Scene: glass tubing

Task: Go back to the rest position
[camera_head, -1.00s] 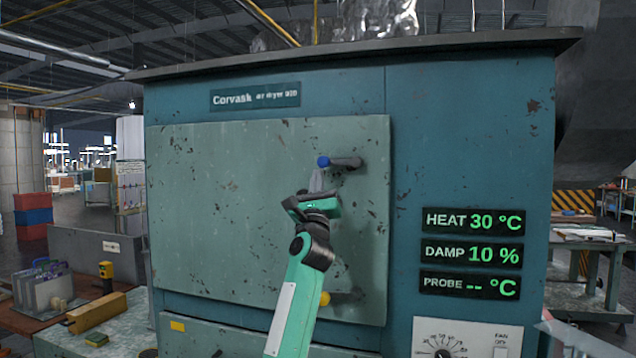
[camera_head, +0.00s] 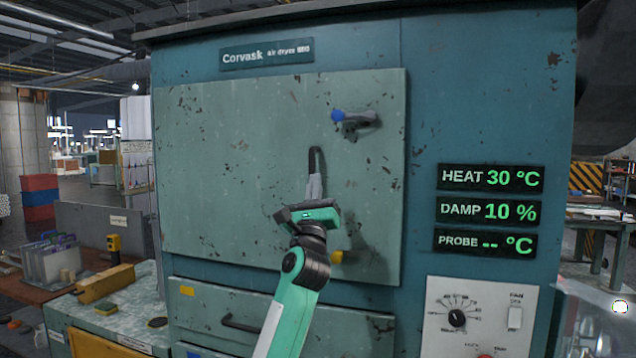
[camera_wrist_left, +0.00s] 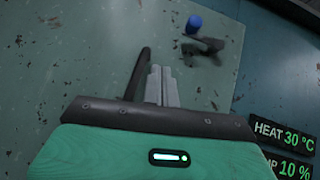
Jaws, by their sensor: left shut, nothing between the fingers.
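My left gripper (camera_head: 314,187) is in front of the green door (camera_head: 220,150) of the teal air dryer, fingers pointing up. Its two grey fingers are together and empty; they also show in the left wrist view (camera_wrist_left: 161,86). A dark vertical door handle (camera_head: 316,158) stands right behind the fingertips; whether they touch cannot be told. The upper latch with a blue knob (camera_head: 338,115) is above and right of the gripper, clear of it. The lower latch's yellow knob (camera_head: 337,257) shows just right of my forearm. My right gripper is in neither view.
The door looks shut. Right of it are readouts (camera_head: 490,210) and a control panel with a dial (camera_head: 457,318). A drawer with a dark handle (camera_head: 250,325) is below. A bench at left holds a yellow block (camera_head: 105,284) and a rack (camera_head: 52,262).

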